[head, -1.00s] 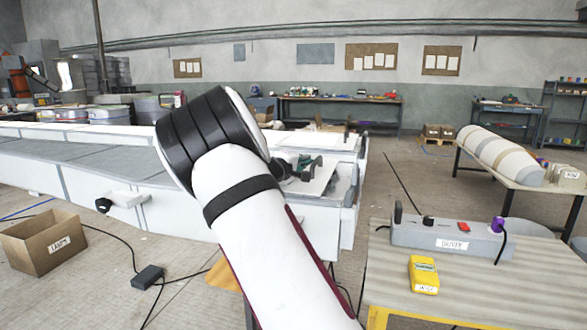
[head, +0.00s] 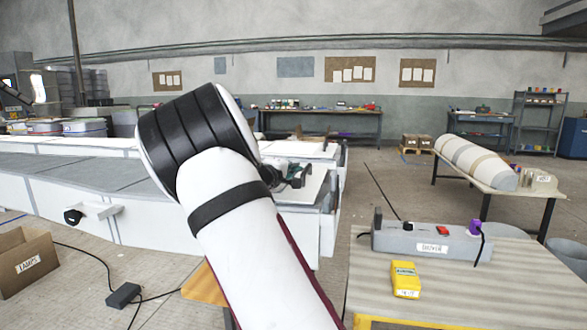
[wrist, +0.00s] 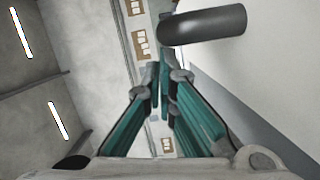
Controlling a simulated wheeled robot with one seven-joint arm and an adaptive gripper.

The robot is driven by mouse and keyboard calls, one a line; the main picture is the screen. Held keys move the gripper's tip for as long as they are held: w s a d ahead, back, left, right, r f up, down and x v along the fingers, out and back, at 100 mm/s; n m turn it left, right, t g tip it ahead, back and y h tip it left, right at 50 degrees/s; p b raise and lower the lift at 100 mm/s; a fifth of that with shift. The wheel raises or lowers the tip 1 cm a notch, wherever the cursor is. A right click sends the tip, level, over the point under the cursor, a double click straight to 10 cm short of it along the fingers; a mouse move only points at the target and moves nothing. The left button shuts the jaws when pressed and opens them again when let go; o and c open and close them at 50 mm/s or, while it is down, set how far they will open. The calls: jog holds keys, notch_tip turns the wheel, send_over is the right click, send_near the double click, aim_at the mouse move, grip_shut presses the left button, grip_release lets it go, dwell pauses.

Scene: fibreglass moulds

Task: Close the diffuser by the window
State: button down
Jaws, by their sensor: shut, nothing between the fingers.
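I cannot pick out a window or a diffuser in either view. My gripper (wrist: 160,82) shows in the wrist view with its teal fingers drawn together at the tips, shut and empty. In the head view my gripper is mostly hidden behind my own white and black arm, with only a small green and dark part showing above the long white mould (head: 100,165). In the wrist view a dark rounded bar (wrist: 202,25) lies just beyond the fingertips, beside a plain white surface (wrist: 265,60); I cannot tell what the bar belongs to.
A bench (head: 372,303) at the front right carries a grey power strip (head: 405,238) and a yellow meter (head: 405,279). A cardboard box (head: 25,264) and cables lie on the floor at left. A white mould on a table (head: 475,163) stands at right.

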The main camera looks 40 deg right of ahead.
jog(key=w+a, duration=0.2)
jog(key=shift+w+a+r, duration=0.15)
jog(key=shift+w+r, duration=0.15)
jog(key=shift+w, duration=0.05)
jog(key=p+v, duration=0.1)
jog(key=v, duration=0.9)
jog(key=shift+f, duration=0.1)
